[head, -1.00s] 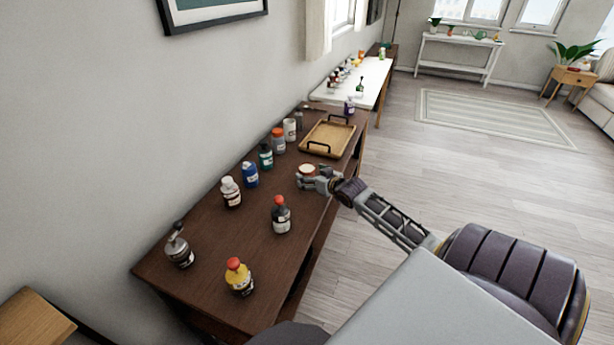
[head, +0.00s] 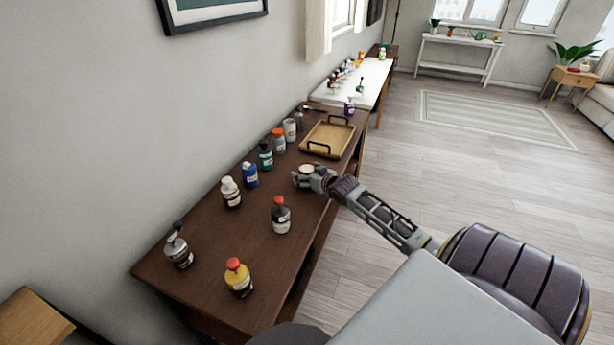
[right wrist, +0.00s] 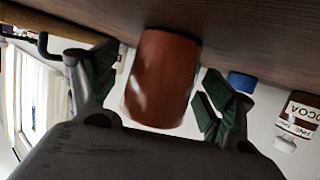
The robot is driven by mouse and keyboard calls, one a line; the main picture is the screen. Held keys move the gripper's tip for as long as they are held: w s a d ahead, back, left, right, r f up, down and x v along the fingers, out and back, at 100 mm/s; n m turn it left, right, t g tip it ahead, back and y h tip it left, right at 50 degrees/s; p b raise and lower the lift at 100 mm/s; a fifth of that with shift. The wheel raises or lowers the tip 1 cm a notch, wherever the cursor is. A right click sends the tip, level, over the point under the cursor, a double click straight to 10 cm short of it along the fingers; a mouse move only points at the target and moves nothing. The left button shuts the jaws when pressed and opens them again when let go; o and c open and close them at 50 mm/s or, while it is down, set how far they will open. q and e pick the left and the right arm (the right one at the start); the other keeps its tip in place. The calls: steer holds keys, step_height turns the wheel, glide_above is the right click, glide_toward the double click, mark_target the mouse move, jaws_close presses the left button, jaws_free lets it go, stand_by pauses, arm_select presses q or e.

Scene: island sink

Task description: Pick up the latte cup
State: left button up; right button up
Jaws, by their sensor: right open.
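The latte cup (head: 306,168) stands on the dark brown table (head: 213,265), near its right edge, below the wooden tray. In the head view only its pale round top shows; my gripper hides the rest. In the right wrist view it is a reddish-brown cylinder (right wrist: 162,80) between the open fingers. My right gripper (head: 302,179) is open and low over the table, with one finger on each side of the cup. In the wrist view (right wrist: 155,90) a small gap shows by the right finger; contact on the left is unclear. My left gripper is not in view.
The tray (head: 318,153) with black handles lies just beyond the cup. Several jars and bottles, including a blue one (head: 250,175), line the wall side. Bare tabletop lies left of the gripper.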

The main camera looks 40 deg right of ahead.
mark_target(307, 167)
steer(key=shift+c, duration=0.5)
steer(key=c, duration=1.2)
steer(key=shift+r, duration=0.15)
steer(key=shift+r, duration=0.6)
step_height(307, 167, up, 8)
steer(key=shift+f+p, duration=0.2)
steer(key=shift+p, duration=0.25)
steer(key=shift+r, duration=0.45)
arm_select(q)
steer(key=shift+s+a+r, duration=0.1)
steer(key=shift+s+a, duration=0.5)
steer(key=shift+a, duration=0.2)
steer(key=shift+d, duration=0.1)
